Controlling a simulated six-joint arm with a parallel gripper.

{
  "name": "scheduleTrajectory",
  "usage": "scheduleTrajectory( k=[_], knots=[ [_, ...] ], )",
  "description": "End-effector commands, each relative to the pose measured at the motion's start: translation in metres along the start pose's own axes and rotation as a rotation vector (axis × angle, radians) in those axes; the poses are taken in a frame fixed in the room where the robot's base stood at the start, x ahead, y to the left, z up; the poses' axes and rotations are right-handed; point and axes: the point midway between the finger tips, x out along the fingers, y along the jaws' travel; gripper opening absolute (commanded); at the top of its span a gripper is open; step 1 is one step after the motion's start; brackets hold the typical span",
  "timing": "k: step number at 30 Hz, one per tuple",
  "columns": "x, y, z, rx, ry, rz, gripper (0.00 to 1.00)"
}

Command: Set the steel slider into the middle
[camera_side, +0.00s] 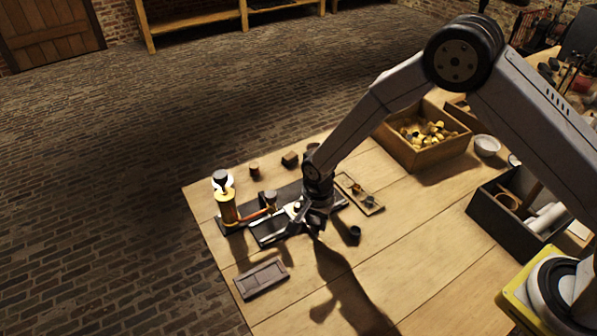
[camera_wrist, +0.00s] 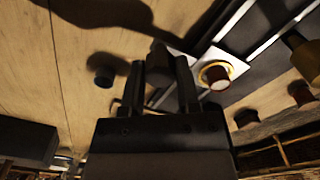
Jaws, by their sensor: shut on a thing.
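The steel slider (camera_wrist: 237,64) is a bright plate with a brass ring and dark red knob on it; in the wrist view it lies across pale rails (camera_wrist: 284,37). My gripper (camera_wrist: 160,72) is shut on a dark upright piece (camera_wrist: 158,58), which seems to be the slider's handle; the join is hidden. In the side view my gripper (camera_side: 312,218) is low over the right part of the black apparatus base (camera_side: 236,229), and it hides much of the slider. Which position along the rails the slider is in cannot be told.
A brass cylinder (camera_side: 228,208) with a black top stands at the base's left end. A dark small cup (camera_side: 354,233), a small tray (camera_side: 360,193) and a flat panel (camera_side: 261,278) lie nearby. A wooden box (camera_side: 419,152) stands behind.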

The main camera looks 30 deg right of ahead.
Motion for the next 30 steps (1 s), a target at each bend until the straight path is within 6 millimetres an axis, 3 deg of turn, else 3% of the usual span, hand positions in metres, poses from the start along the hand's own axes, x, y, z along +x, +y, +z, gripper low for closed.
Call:
scheduleTrajectory(
  k=[10,11,13,14,30],
  knots=[
    [-0.001,0.0002,-0.0043,-0.002,0.003,-0.008,0.0],
    [-0.001,0.0002,-0.0042,-0.002,0.003,-0.008,0.5],
    [-0.0009,0.0004,-0.004,-0.002,0.002,-0.007,0.72],
    [-0.0008,0.0006,-0.0039,-0.001,0.002,-0.006,0.76],
    [-0.0093,0.001,-0.0034,-0.001,0.001,-0.004,0.76]
  ],
)
